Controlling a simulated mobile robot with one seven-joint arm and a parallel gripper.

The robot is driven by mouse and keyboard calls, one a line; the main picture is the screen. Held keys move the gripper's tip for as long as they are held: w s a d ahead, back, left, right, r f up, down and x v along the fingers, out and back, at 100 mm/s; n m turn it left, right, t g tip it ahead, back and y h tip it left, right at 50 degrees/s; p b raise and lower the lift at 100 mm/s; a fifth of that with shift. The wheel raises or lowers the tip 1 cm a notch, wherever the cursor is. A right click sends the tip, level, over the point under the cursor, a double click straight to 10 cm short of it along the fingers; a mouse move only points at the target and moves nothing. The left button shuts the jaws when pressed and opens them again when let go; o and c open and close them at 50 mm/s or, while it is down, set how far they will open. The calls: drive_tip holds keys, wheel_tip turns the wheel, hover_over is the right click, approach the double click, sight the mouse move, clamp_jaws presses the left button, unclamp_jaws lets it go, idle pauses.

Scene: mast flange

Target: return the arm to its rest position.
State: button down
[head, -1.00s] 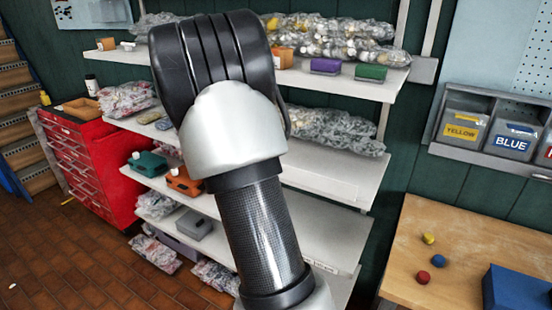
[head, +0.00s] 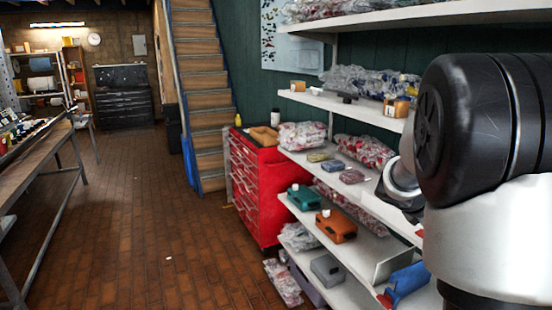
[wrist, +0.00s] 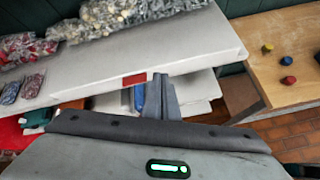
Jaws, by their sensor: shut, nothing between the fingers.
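My gripper (wrist: 160,80) shows in the wrist view with its dark fingers together and nothing between them. Beyond the fingers is the front edge of a white shelf (wrist: 190,55); I cannot tell whether they touch it. In the head view my arm fills the right side, with a large black joint and a pale link hiding part of the shelves. The fingers cannot be made out there.
White shelves (head: 345,106) with bags and cases stand beside my arm. A red tool cabinet (head: 262,190), stairs (head: 200,80) and open brick floor (head: 130,230) lie further left. In the wrist view, a wooden table (wrist: 275,65) with small coloured balls is at right.

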drive_tip(key=s+a+r+m+y, duration=0.1)
drive_tip(key=s+a+m+y, duration=0.4)
drive_tip(key=s+a+m, duration=0.4)
drive_tip(key=s+a+r+m+t+y, duration=0.1)
drive_tip(key=s+a+m+y, duration=0.3)
drive_tip(key=s+a+m, duration=0.5)
drive_tip(key=s+a+r, duration=0.1)
drive_tip(key=s+a, duration=0.4)
drive_tip(key=a, duration=0.7)
drive_tip(key=shift+s+r+y, duration=0.25)
drive_tip(key=shift+s+y, duration=0.15)
